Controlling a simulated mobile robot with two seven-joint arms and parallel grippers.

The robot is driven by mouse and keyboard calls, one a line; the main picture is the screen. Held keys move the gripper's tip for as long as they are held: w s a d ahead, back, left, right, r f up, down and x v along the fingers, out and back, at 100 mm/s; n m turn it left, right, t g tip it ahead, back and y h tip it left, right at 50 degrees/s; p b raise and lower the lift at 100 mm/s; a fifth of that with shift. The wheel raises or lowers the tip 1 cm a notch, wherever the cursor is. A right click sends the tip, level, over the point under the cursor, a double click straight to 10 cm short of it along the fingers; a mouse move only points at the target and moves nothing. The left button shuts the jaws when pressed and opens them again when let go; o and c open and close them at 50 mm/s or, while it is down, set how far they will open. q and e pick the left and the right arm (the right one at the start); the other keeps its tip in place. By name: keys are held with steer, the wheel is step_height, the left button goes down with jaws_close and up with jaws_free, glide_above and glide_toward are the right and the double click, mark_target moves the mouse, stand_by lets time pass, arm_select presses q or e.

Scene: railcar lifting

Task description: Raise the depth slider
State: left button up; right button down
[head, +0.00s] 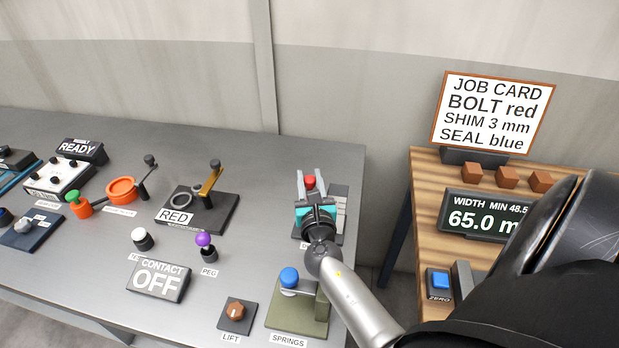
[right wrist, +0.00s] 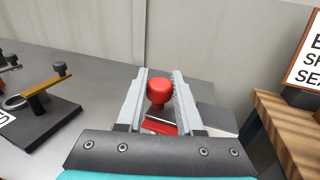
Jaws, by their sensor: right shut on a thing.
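The slider's red knob (head: 309,182) stands at the right end of the grey table, on a dark base with a pale scale plate (head: 339,205). My right gripper (head: 310,178) is over this base, its two fingers on either side of the knob. In the right wrist view the red knob (right wrist: 159,92) sits between the fingers of my right gripper (right wrist: 160,85), which is shut on it. Below the knob a red block with a light metal edge (right wrist: 160,125) shows. The base's label is mostly hidden behind my gripper. My left gripper is not in view.
A springs unit with a blue knob (head: 289,277) and a lift dial (head: 236,311) stand in front. A RED-labelled stand (head: 205,208) is to the left. A wooden table (head: 427,250) with a job card (head: 492,112) and width display (head: 487,216) is right, across a gap.

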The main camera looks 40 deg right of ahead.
steer(key=shift+r, duration=0.25)
steer(key=c, duration=0.8)
jaws_free()
steer(key=shift+c, duration=0.2)
steer(key=shift+s+a+f, duration=0.1)
steer(key=shift+s+a, duration=0.05)
steer(key=shift+s, duration=0.05)
steer(key=b+v, duration=0.2)
steer(key=v, duration=1.2)
steer(key=shift+s+a, duration=0.2)
steer(key=shift+s, duration=0.15)
